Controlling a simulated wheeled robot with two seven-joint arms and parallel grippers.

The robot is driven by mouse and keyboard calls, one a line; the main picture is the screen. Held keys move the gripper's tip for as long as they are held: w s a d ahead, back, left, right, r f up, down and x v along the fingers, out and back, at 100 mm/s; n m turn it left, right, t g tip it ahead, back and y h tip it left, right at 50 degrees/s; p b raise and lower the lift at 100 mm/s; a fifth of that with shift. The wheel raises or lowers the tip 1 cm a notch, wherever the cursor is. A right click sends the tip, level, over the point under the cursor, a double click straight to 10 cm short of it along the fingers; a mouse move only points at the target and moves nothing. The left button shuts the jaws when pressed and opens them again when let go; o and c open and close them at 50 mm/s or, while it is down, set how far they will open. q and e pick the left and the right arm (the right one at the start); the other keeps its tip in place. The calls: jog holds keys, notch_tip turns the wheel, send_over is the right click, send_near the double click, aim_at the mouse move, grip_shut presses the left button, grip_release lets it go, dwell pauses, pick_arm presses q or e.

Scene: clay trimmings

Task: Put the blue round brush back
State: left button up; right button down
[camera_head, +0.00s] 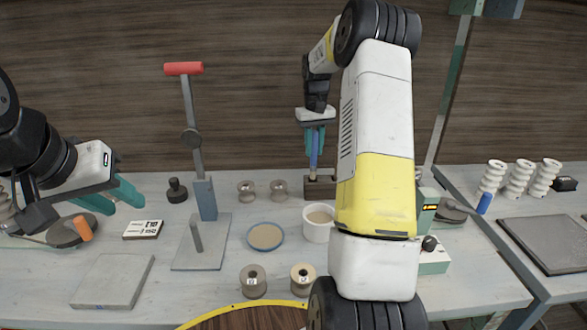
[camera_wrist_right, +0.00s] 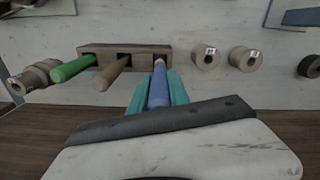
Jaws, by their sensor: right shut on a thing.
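The blue round brush (camera_head: 314,150) is held upright between the teal fingers of my right gripper (camera_head: 315,143), which is shut on it. It also shows in the right wrist view (camera_wrist_right: 158,88), with its pale far end at the right-hand slot of the wooden rack (camera_wrist_right: 138,50). I cannot tell whether that end is inside the slot or just above it. In the head view the rack (camera_head: 318,188) stands directly below the brush, partly hidden by my right arm. My left gripper (camera_head: 124,199) is open and empty above the table at the left.
A green-handled tool (camera_wrist_right: 72,69) and a wooden-handled tool (camera_wrist_right: 112,72) stand in the rack's other slots. A white cup (camera_head: 316,230) is in front of the rack. Two spools (camera_head: 279,189) lie left of it. A red-handled lever press (camera_head: 190,130) stands further left.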

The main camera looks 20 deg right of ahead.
aim_at(313, 166)
notch_tip(313, 166, down, 7)
dwell(0.3)
jog(key=shift+f, duration=0.15)
jog(key=c, duration=1.2)
grip_release()
jog(key=shift+c, duration=0.2)
